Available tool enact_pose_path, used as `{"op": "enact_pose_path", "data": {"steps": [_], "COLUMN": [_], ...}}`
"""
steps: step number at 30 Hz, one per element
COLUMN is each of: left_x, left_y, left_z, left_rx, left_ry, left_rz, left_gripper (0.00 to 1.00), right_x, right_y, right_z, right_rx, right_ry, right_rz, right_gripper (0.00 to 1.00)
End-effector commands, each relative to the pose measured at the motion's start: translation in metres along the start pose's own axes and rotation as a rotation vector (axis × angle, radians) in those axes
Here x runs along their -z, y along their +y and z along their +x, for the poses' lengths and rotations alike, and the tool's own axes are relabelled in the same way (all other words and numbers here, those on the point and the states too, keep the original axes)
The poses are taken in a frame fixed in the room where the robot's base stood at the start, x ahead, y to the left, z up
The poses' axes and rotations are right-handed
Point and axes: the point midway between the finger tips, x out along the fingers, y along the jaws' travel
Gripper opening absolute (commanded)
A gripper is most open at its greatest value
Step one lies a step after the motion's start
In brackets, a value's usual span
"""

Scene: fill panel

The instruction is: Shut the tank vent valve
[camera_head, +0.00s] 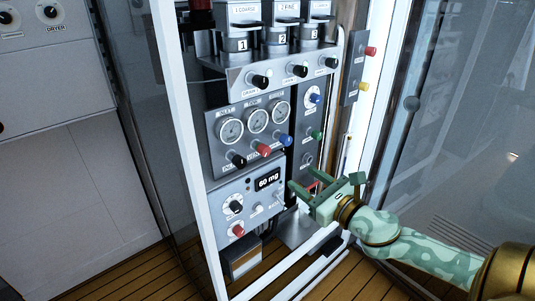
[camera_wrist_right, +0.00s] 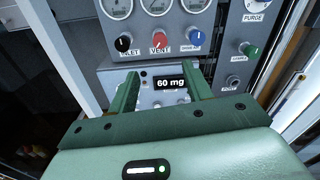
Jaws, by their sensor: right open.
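The vent valve is a red knob (camera_head: 262,149) in the row under the round gauges on the grey panel. In the right wrist view the red knob (camera_wrist_right: 160,42) sits above a label reading VENT, between a black knob (camera_wrist_right: 123,43) and a blue knob (camera_wrist_right: 195,39). My right gripper (camera_head: 304,180) is open and empty, below and to the right of the red knob, in front of the 60 mg display (camera_head: 268,180). In the wrist view its two green fingers (camera_wrist_right: 162,82) point toward the panel, below the knob and apart from it. My left gripper is not in view.
A green knob (camera_head: 316,135) and a blue PURGE knob (camera_head: 314,98) sit on the side strip. Three numbered canisters (camera_head: 277,38) stand above. White frame posts (camera_head: 186,130) flank the panel, with a glass door (camera_head: 440,120) at right.

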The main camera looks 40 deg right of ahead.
Motion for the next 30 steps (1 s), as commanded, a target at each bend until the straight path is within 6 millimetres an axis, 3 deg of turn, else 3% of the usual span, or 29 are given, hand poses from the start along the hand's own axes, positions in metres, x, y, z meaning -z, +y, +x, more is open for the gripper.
{"op": "enact_pose_path", "data": {"steps": [7,18,24,30], "left_x": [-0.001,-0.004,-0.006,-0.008], "left_y": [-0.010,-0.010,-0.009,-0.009], "left_z": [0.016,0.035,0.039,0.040], "left_rx": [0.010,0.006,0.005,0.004], "left_ry": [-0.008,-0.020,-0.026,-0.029], "left_rz": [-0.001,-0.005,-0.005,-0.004], "left_gripper": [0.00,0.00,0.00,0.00], "right_x": [0.003,0.003,0.003,0.002], "right_y": [0.000,-0.001,-0.001,-0.001], "right_z": [0.052,0.122,0.144,0.149], "right_rx": [0.001,0.002,0.001,0.000], "right_ry": [-0.001,0.002,0.003,0.003], "right_rz": [0.000,0.003,0.003,0.002], "right_gripper": [0.50,0.50,0.50,0.50]}}
